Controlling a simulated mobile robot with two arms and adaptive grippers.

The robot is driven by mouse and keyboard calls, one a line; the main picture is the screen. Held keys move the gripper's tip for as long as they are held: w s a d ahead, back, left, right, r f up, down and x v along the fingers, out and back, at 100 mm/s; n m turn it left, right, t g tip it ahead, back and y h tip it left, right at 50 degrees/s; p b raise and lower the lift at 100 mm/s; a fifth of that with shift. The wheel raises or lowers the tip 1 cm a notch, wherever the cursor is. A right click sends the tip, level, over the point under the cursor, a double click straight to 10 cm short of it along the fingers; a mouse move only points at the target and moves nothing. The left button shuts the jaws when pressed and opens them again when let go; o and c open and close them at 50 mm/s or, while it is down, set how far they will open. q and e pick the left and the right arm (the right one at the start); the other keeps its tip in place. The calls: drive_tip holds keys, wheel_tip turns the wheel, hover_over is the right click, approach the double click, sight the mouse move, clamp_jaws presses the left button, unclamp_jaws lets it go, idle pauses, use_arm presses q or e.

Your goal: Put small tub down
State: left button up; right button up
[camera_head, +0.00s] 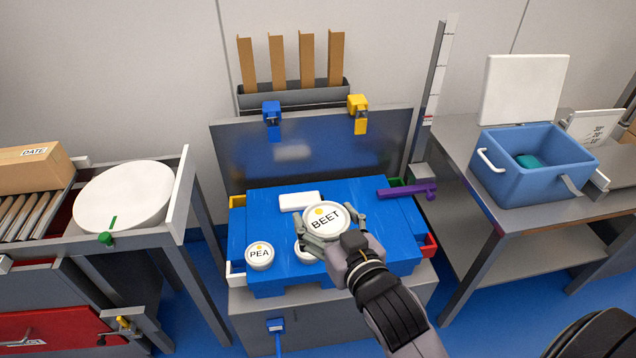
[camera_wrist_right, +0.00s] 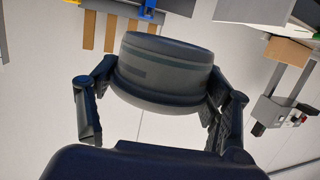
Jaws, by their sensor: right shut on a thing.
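My right gripper (camera_head: 335,231) is shut on a round tub with a white lid marked BEET (camera_head: 322,214) and a yellow dot. It holds the tub over the blue board (camera_head: 350,258); the height above it is hard to tell. In the right wrist view the tub's dark side (camera_wrist_right: 165,70) sits between the two fingers of the gripper (camera_wrist_right: 160,105). A smaller white tub marked PEA (camera_head: 259,256) stands on the board's left front. Another white round thing (camera_head: 303,252) is mostly hidden under the BEET tub. My left gripper is not in view.
A white block (camera_head: 299,201) lies on the board, and a purple bar (camera_head: 407,191) at its right back edge. A blue cooler (camera_head: 533,170) is on the right table, a white round disc (camera_head: 124,196) on the left one.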

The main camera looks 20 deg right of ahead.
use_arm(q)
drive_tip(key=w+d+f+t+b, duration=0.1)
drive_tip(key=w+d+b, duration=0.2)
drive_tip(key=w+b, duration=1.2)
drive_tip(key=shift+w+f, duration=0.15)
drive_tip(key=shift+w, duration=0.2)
use_arm(e)
drive_tip(key=w+d+f+m+g+h, duration=0.1)
drive_tip(key=w+d+f+m+h, duration=0.4)
drive_tip(key=w+d+f, duration=1)
drive_tip(key=w+d+h, duration=0.1)
drive_tip(key=d, duration=0.2)
drive_tip(key=shift+d+f+h, duration=0.15)
drive_tip(key=shift+f+h, duration=0.15)
drive_tip(key=shift+f, duration=0.1)
drive_tip(key=shift+w, duration=0.1)
wheel_tip(320, 180, down, 16)
drive_tip(key=b, duration=0.5)
drive_tip(key=shift+r, duration=0.15)
wheel_tip(320, 180, down, 4)
drive_tip(key=shift+r+b, duration=0.2)
drive_tip(key=shift+b, duration=0.45)
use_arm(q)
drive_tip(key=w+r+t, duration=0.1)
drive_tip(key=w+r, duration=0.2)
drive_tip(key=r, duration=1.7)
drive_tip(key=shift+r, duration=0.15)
use_arm(e)
drive_tip(key=shift+f, duration=0.2)
